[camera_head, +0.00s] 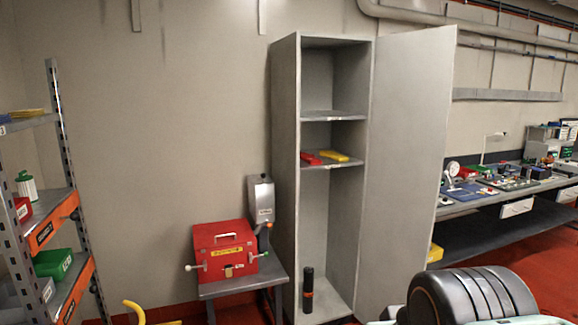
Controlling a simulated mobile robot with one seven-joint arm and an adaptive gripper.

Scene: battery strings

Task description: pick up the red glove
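A small flat red item (311,158) lies on the middle shelf of the open grey cabinet (284,180), at its left side. It may be the red glove, but it is too small to tell. A yellow item (335,155) of similar size lies beside it on the right. No other thing in view looks clearly like a red glove. My gripper is not in view; only a dark rounded part of my arm shows at the bottom right.
The cabinet door (410,170) stands open to the right. A black cylinder (308,289) stands on the cabinet floor. A red box (225,250) sits on a small table to the left. A shelf rack (60,150) is far left; a cluttered workbench (470,205) is right.

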